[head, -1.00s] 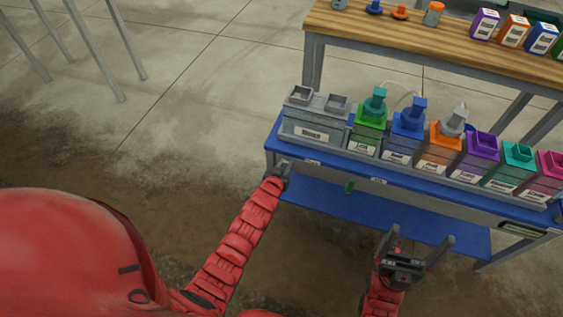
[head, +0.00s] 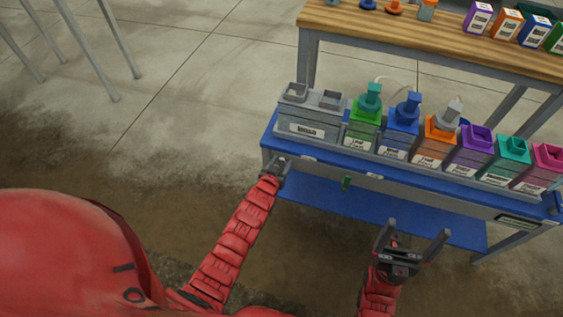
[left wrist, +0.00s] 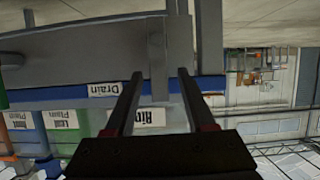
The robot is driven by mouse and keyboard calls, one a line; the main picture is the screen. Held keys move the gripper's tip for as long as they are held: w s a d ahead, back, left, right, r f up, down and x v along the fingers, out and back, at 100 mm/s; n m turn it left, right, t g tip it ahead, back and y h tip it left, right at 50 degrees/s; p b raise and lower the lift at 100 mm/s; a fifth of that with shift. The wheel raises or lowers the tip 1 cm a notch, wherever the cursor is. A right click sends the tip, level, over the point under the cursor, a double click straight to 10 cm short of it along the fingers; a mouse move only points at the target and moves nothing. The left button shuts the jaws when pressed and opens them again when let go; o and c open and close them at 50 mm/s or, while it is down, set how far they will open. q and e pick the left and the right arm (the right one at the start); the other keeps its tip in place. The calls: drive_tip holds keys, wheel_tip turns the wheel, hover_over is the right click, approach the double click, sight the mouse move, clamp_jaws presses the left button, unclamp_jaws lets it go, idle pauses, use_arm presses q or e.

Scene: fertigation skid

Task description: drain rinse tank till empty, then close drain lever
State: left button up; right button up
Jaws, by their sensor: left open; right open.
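The grey rinse tank (head: 309,117) stands at the left end of the blue bench; its water level cannot be seen. Its label (left wrist: 150,118) shows inverted in the left wrist view, near a Drain label (left wrist: 105,89) on the blue edge. My left gripper (head: 280,165) is at the bench's left front corner, below the tank. In the left wrist view its fingers (left wrist: 158,98) are apart, with a grey upright piece (left wrist: 160,70) between or behind them. I cannot tell whether this is the drain lever. My right gripper (head: 416,240) is open and empty in front of the bench.
Several coloured tanks, such as a green one (head: 363,133) and an orange one (head: 436,147), stand right of the rinse tank. A blue lower shelf (head: 400,217) lies underneath.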

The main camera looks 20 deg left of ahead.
use_arm(q)
drive_tip(key=p+v, duration=0.1)
drive_tip(key=v, duration=1.6)
